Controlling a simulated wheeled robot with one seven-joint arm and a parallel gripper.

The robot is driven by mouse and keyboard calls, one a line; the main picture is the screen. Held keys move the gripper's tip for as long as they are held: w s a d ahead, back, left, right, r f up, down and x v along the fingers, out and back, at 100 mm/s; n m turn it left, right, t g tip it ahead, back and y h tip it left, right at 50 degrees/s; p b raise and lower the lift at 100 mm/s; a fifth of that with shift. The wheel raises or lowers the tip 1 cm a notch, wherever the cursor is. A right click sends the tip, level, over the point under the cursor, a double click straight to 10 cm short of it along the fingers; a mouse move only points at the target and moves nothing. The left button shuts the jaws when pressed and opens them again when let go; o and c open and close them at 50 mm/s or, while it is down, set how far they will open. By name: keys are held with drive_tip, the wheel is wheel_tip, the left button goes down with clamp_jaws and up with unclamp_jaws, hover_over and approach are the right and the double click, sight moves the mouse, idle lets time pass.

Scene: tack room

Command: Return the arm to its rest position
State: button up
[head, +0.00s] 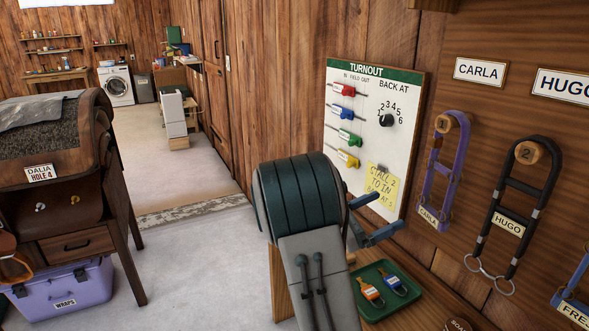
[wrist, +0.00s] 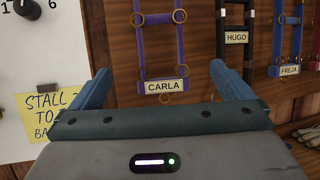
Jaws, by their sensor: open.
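My arm rises in the middle of the head view, with its dark green and grey links in front of the wall. My gripper (head: 376,220) is at its right side, near the lower edge of the turnout board (head: 381,80). In the wrist view the two blue fingers of my gripper (wrist: 163,88) stand wide apart with nothing between them. The purple halter labelled CARLA (wrist: 158,45) hangs on the wall beyond the fingers. It also shows in the head view (head: 441,165), to the right of my gripper.
A green tray (head: 369,315) with two orange and blue tagged items sits below my gripper. A black halter labelled HUGO (head: 521,205) hangs further right. A wooden saddle stand (head: 130,215) and a purple box (head: 72,297) are at left. Pale floor (head: 195,255) lies clear between.

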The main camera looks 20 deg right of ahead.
drive_tip(key=s+a+f+m+y+p, duration=0.1)
drive_tip(key=s+a+f+m+y, duration=0.1)
drive_tip(key=s+a+m+y, duration=0.3)
drive_tip(key=s+a+f+m+y+p, duration=0.1)
drive_tip(key=s+a+f+m+y, duration=0.1)
drive_tip(key=s+m+y, duration=0.4)
drive_tip(key=s+a+m+t+y+p, duration=0.1)
drive_tip(key=s+a+m+t+y, duration=0.1)
drive_tip(key=a+y, duration=0.3)
drive_tip(key=s+a+m+t+y+p, duration=0.1)
drive_tip(key=a+y, duration=0.5)
drive_tip(key=a, duration=0.8)
drive_tip(key=s+m+t, duration=0.1)
drive_tip(key=m+t, duration=0.1)
drive_tip(key=t, duration=0.1)
drive_tip(key=shift+a+r+t+p, duration=0.2)
drive_tip(key=shift+r+t+p, duration=0.1)
drive_tip(key=shift+r+t, duration=0.1)
